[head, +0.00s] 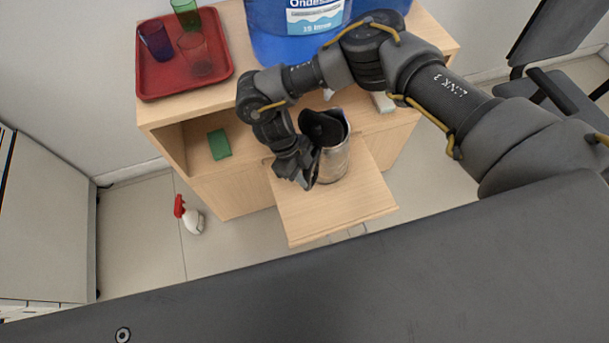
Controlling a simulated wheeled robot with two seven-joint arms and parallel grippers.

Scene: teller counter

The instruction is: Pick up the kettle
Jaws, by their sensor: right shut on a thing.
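The kettle (334,164) is a metallic, cylindrical vessel with a dark top part. It stands upright, as far as I can tell, over the pulled-out wooden board (345,216) of the cabinet. My right gripper (308,180) is at the kettle's left side, shut on it. My wrist hides part of the kettle, and its fingertips are hard to make out. I cannot tell whether the kettle's base touches the board. My left gripper is not in view.
A red tray (152,88) with several coloured cups is on the cabinet top (240,85), beside large blue water bottles (280,42). A green sponge-like block (219,144) lies in the open shelf. An office chair (560,90) is at right.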

